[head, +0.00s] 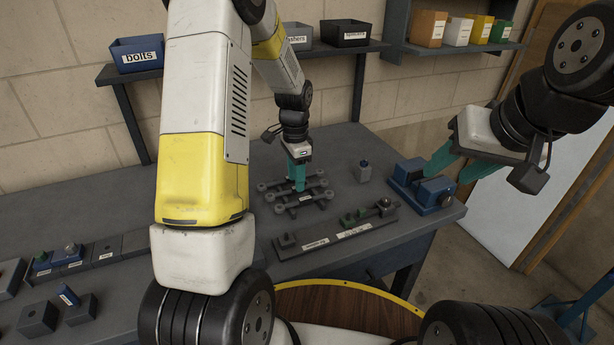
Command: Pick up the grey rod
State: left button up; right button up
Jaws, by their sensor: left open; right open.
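A dark grey tube frame (318,197) with round grey ends stands on the workbench in the middle. Several grey rod-like pieces make it up, and I cannot tell which one is the grey rod. My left gripper (299,184) points straight down over this frame, its teal fingers at or just above the rods. The fingers hide part of the frame, and their gap is hard to see from here. My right gripper (456,168) is open and empty at the right, its teal fingers in front of the blue vise (432,196).
A long labelled grey holder (340,236) lies in front of the frame. A small grey bottle-like item (363,172) stands behind it. Small blocks (38,318) fill the bench's left end. Shelves behind carry a blue bolts bin (137,54) and coloured boxes (457,31).

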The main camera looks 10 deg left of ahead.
pick_arm(q)
notch_tip(320, 180, down, 2)
jog(key=shift+f, duration=0.2)
grip_shut()
jog(key=shift+r, duration=0.15)
